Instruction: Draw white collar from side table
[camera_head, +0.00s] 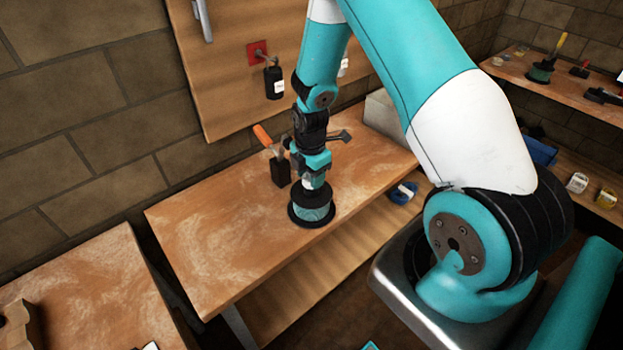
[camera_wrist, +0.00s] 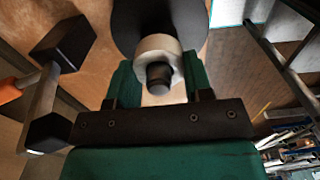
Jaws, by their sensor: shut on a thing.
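The white collar (camera_wrist: 150,43) shows in the wrist view as a pale ring around a dark post (camera_wrist: 158,77). In the head view only a small white patch of the collar (camera_head: 308,183) shows under my gripper (camera_head: 311,178). My gripper points down over the side table (camera_head: 215,255), and its teal fingers (camera_wrist: 160,72) are shut on the collar from both sides. Below it stands a spool-like stand (camera_head: 312,212) with black discs and a teal middle. A wide dark disc (camera_wrist: 128,22) lies behind the collar in the wrist view. I cannot tell whether the collar is clear of the post.
A black bottle (camera_head: 274,84) hangs on the wall board. The table's left part is clear.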

